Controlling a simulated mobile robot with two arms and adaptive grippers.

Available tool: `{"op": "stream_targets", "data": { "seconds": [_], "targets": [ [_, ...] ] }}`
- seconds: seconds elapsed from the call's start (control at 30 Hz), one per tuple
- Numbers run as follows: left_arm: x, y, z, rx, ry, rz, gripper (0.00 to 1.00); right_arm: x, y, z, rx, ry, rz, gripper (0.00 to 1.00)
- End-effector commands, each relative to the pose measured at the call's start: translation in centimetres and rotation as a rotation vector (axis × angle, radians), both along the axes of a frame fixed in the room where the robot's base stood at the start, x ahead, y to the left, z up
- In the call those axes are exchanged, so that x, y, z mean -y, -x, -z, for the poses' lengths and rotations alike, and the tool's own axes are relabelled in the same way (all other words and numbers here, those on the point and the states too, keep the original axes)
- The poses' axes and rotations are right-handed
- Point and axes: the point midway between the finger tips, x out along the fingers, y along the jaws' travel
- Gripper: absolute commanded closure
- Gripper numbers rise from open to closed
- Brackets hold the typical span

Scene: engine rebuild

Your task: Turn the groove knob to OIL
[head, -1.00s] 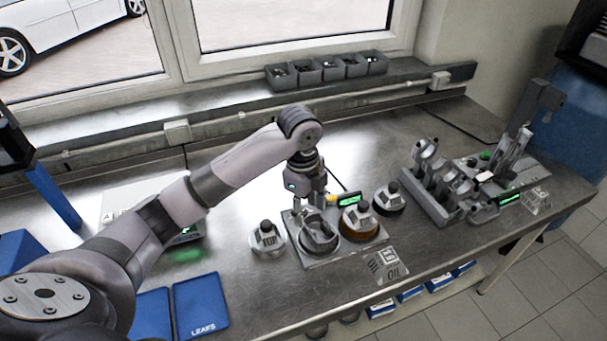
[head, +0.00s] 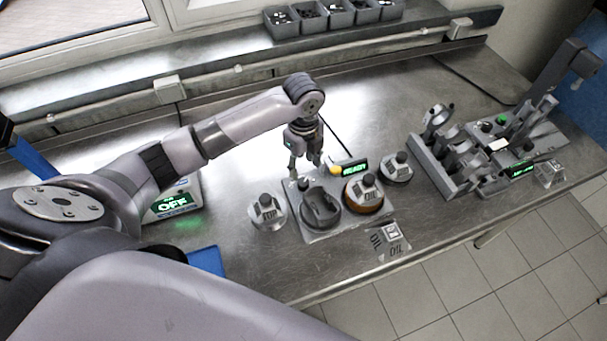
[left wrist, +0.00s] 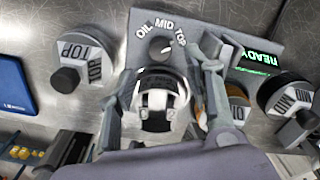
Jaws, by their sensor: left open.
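The groove knob (left wrist: 160,48) is small and dark, under the words OIL, MID and TOP on a grey plate (left wrist: 135,58). In the head view the knob (head: 303,184) stands at the plate's back left corner. I cannot tell which word it points at. My left gripper (head: 304,166) is open just above the knob, fingers pointing down. In the left wrist view its fingers (left wrist: 165,68) stand apart on either side of the knob, with nothing held. Contact is not visible. My right gripper is not in view.
On the plate are a dark round holder (head: 321,207), a knobbed block with an orange-brown base (head: 362,194) and a READY display (head: 354,168). A TOP block (head: 267,213) stands left and another block (head: 397,168) right. A rod rack (head: 450,150) stands farther right.

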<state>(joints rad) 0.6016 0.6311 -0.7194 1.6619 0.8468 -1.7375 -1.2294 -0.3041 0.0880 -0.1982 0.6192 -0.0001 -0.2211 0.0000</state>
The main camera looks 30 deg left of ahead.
Motion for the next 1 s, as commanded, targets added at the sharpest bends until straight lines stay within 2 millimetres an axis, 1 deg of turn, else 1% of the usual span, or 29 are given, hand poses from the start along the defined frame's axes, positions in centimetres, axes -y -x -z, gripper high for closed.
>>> {"op": "stream_targets", "data": {
  "seconds": [0.03, 0.1, 0.17, 0.27, 0.4, 0.57, 0.77, 1.0],
  "targets": [
    [0.0, 0.2, 0.9, -0.006, 0.000, -0.001, 0.53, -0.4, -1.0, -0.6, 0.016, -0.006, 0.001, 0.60],
    [0.1, 0.1, 2.3, -0.004, 0.001, -0.001, 0.53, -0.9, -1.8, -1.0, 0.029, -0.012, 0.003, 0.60],
    [0.1, 0.2, 3.5, -0.005, 0.000, 0.000, 0.53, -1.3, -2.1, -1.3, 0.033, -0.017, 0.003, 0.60],
    [0.1, 0.1, 5.0, -0.003, 0.001, -0.001, 0.53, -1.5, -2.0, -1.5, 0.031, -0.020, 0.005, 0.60],
    [0.0, 0.0, 6.4, -0.001, 0.001, 0.000, 0.53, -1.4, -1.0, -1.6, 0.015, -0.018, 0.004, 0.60],
    [0.0, 0.0, 7.0, 0.000, 0.000, 0.000, 0.53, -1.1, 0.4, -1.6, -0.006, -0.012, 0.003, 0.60],
    [0.0, 0.0, 7.0, 0.001, 0.000, 0.000, 0.53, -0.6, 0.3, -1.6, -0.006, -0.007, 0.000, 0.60],
    [0.0, 0.0, 7.0, 0.001, 0.000, 0.000, 0.69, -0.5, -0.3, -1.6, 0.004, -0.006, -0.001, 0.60]
  ]
}}
